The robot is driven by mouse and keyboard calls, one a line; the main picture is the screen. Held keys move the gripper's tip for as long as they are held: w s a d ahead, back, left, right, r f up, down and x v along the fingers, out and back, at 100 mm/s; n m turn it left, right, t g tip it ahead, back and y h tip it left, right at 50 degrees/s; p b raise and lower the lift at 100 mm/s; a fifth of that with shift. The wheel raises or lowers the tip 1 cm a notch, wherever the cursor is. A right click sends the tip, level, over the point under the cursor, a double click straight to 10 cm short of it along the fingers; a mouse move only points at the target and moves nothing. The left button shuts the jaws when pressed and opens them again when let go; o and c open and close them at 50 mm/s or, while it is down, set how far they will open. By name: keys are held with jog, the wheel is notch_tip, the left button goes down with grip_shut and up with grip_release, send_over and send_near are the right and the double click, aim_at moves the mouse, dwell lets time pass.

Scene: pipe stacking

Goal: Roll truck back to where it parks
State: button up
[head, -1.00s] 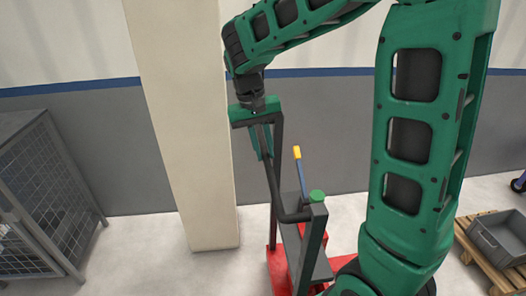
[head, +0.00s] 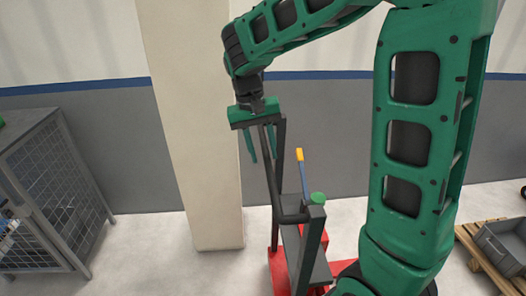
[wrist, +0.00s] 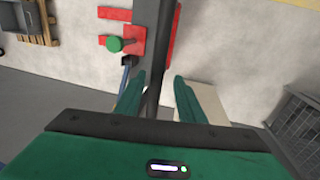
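The truck has a red base (head: 283,272), dark upright posts, a dark push bar (head: 270,178) and a green knob (head: 317,198). A lever with a yellow tip (head: 299,155) stands up from it. My gripper (head: 261,157) points down over the truck's push bar. Its two green fingers are apart, one on each side of the bar. In the wrist view the bar (wrist: 154,88) runs between the fingers with visible gaps, so it is not clamped. The green knob and red parts also show there, at upper left. My arm hides part of the truck's right side.
A pale pillar (head: 190,130) stands close behind and left of the truck. A grey mesh cage (head: 65,190) is at the left. A pallet (head: 480,255) with a grey crate (head: 505,245) is at the right. Bare floor (head: 150,260) lies between cage and pillar.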

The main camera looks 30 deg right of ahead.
notch_tip(320, 180, up, 10)
jog(key=a, duration=0.2)
jog(key=shift+w+r, duration=0.2)
jog(key=shift+w, duration=0.25)
jog(key=shift+d, duration=0.1)
jog(key=s+d+f+m, duration=0.1)
jog(key=s+d+f, duration=0.2)
jog(key=s+d, duration=0.55)
jog(key=s+d+f+m, duration=0.1)
jog(key=s+d+f, duration=0.2)
jog(key=s+d, duration=0.55)
jog(key=s+a+f+y, duration=0.2)
jog(key=s+f, duration=0.3)
jog(key=s, duration=0.5)
jog(key=shift+s+m+t, duration=0.25)
jog(key=shift+m+t, duration=0.05)
jog(key=shift+t, duration=0.1)
jog(key=shift+f, duration=0.1)
